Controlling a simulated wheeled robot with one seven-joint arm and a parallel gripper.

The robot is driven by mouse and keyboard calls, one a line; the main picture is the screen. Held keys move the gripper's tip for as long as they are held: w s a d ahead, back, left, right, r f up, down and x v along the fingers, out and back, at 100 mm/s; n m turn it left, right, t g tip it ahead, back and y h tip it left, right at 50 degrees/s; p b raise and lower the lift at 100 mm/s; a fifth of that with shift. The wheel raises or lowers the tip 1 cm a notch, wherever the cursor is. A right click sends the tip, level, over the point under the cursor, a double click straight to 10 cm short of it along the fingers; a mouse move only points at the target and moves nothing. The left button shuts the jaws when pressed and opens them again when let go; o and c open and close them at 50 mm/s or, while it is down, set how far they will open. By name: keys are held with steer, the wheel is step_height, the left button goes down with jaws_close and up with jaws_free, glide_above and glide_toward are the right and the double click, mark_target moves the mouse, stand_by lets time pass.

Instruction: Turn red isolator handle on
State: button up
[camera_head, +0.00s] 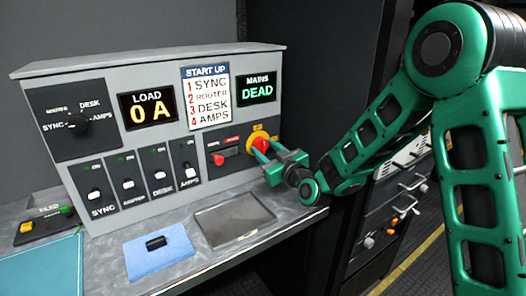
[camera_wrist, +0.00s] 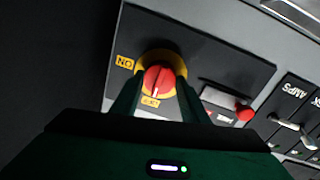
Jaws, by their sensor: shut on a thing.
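The red isolator handle (camera_head: 259,145) sits on a yellow round plate (camera_head: 262,131) at the lower right of the grey console. In the wrist view the red handle (camera_wrist: 158,79) lies between the two fingers of my gripper (camera_wrist: 157,90), its bar pointing roughly toward the OFF label (camera_wrist: 150,101). The ON label (camera_wrist: 124,62) is on the plate's left in that view. My gripper (camera_head: 261,152) reaches in from the right and is shut on the handle. The fingers hide parts of the handle's sides. The MAINS display (camera_head: 257,89) reads DEAD.
A small red lever (camera_head: 218,159) is just left of the isolator, also in the wrist view (camera_wrist: 244,113). Several white switches (camera_head: 128,184) line the console's lower front. A shallow tray (camera_head: 235,219) and a blue pad (camera_head: 160,251) lie on the counter below.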

steer(key=shift+m, duration=0.3)
steer(key=m, duration=0.2)
steer(key=shift+m, duration=0.4)
steer(key=m, duration=0.5)
steer(key=shift+d+g, duration=0.2)
steer(key=shift+g, duration=0.1)
steer(key=m, duration=0.4)
steer(key=shift+d+m, duration=0.1)
steer(key=shift+m, duration=0.2)
steer(key=shift+w+d+f+m+g+y, duration=0.1)
steer(key=shift+m+g+y, duration=0.25)
steer(key=shift+m, duration=1.75)
steer(key=o, duration=1.1)
steer(key=shift+c, duration=0.2)
